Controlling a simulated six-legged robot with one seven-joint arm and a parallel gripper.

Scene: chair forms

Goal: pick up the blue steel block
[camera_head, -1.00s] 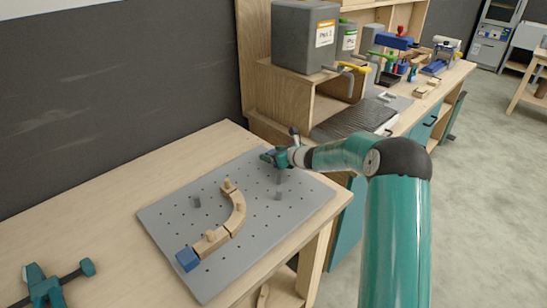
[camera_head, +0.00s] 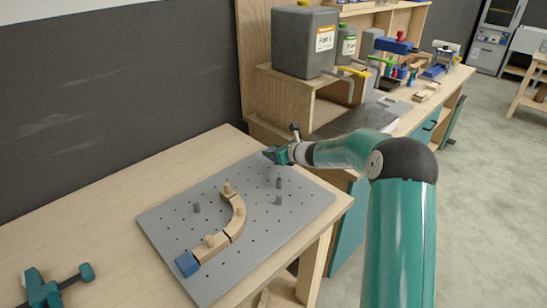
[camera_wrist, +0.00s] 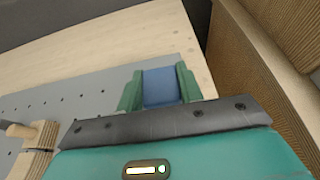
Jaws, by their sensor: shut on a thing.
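My gripper (camera_head: 270,154) is above the far right part of the grey pegboard (camera_head: 318,199). In the wrist view its green fingers (camera_wrist: 160,90) are shut on a blue block (camera_wrist: 160,86), one finger on each side. Its lower end is hidden behind the gripper body. In the head view this block is too small and covered to make out clearly. A second blue block (camera_head: 187,263) sits on the board at the near left, at the end of a curved wooden form (camera_head: 235,222).
A green clamp (camera_head: 40,288) lies at the near left of the table. A wooden shelf (camera_head: 290,88) with a grey canister (camera_head: 303,42) stands behind.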

